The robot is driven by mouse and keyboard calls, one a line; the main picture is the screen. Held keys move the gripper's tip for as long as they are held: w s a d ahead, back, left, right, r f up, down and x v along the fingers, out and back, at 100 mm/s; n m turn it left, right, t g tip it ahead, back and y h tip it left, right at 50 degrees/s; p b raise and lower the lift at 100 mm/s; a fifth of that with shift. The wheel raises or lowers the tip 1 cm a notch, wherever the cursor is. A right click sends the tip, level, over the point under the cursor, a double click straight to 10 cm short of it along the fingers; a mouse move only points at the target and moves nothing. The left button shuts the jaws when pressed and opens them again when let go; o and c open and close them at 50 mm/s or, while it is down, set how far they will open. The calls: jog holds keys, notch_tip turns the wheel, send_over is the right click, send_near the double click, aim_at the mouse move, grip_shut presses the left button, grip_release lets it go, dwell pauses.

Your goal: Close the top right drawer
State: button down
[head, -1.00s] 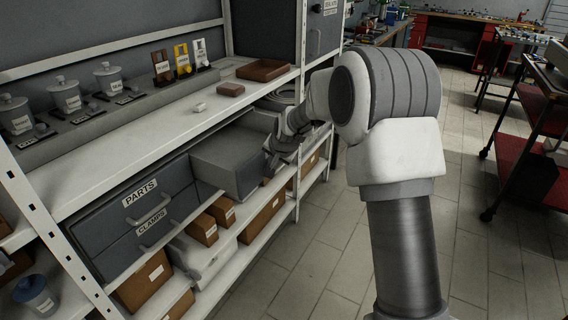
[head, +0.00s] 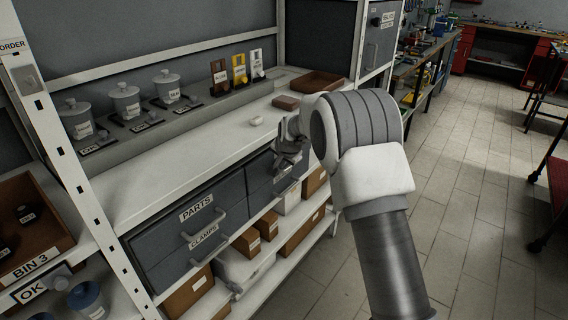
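The top right drawer (head: 261,173) is a dark grey drawer under the white worktop, right of the drawer labelled PARTS (head: 196,214). Its visible front looks flush or nearly flush with the unit. My arm and gripper cover part of its right side, so a small remaining gap cannot be ruled out. My gripper (head: 287,158) is in front of the right end of this drawer, just below the worktop edge. Whether it touches the drawer front is unclear. Its fingers are small and dark, and their opening cannot be made out.
The CLAMPS drawer (head: 205,240) is shut below PARTS. The worktop (head: 180,165) holds lidded jars (head: 126,100), coloured tags (head: 239,70) and a brown tray (head: 316,82). Boxes (head: 247,243) stand on the lower shelf. A white shelf post (head: 75,170) rises at left. The tiled floor (head: 460,190) at right is clear.

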jog(key=shift+w+a+r, duration=0.15)
jog(key=shift+w+a, duration=0.2)
jog(key=shift+a, duration=0.15)
jog(key=shift+a+r, duration=0.1)
